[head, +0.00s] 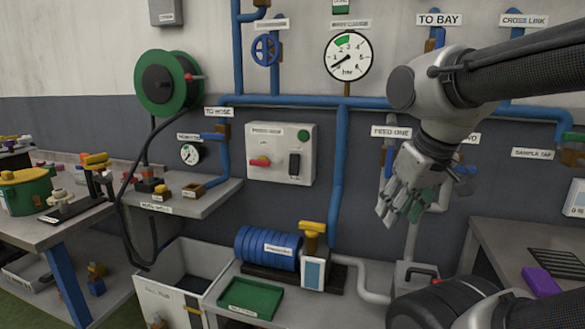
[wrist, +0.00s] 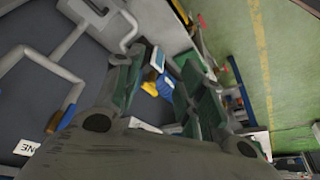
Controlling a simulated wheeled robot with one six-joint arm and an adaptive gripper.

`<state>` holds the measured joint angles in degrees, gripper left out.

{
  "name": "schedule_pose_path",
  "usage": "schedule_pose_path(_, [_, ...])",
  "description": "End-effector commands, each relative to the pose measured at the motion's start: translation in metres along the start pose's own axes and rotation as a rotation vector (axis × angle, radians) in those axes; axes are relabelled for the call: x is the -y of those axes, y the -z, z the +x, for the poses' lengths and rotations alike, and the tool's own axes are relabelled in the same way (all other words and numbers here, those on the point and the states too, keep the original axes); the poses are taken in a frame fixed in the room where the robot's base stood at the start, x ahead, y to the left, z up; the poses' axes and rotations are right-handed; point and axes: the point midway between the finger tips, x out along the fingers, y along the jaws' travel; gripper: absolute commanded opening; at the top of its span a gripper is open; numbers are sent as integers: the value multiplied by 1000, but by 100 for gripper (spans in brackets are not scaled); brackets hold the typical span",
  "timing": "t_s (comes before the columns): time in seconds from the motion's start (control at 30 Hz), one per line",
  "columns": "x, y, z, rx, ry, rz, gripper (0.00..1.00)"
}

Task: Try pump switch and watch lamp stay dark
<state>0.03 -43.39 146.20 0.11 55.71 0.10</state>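A pale switch panel (head: 281,168) is on the wall, left of my gripper. It has a black rocker switch (head: 295,164), a red lever (head: 260,161) on a yellow part, and a round green lamp (head: 303,135) that shows no clear glow. The rocker's exact position is too small to tell. The blue ribbed pump (head: 266,247) sits on the bench below. My gripper (head: 397,215) hangs to the right of the panel, in front of the wall pipes, apart from the switch. In the wrist view its green-padded fingers (wrist: 161,62) stand apart with nothing held between them.
A pressure gauge (head: 348,56) and blue pipes (head: 340,165) are on the wall. A yellow handle (head: 312,229) stands beside the pump. A green tray (head: 250,298) and white bin (head: 176,284) are in front. The side table (head: 535,247) is at right.

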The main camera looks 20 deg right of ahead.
Motion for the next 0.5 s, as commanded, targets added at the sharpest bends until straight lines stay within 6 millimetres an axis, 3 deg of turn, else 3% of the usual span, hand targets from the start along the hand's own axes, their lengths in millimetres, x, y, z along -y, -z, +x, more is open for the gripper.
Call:
schedule_pose_path(0.33, [0, 0, 0, 0, 0, 0, 39])
schedule_pose_path(0.5, [4, 1, 4, 15, 8, -19, 10])
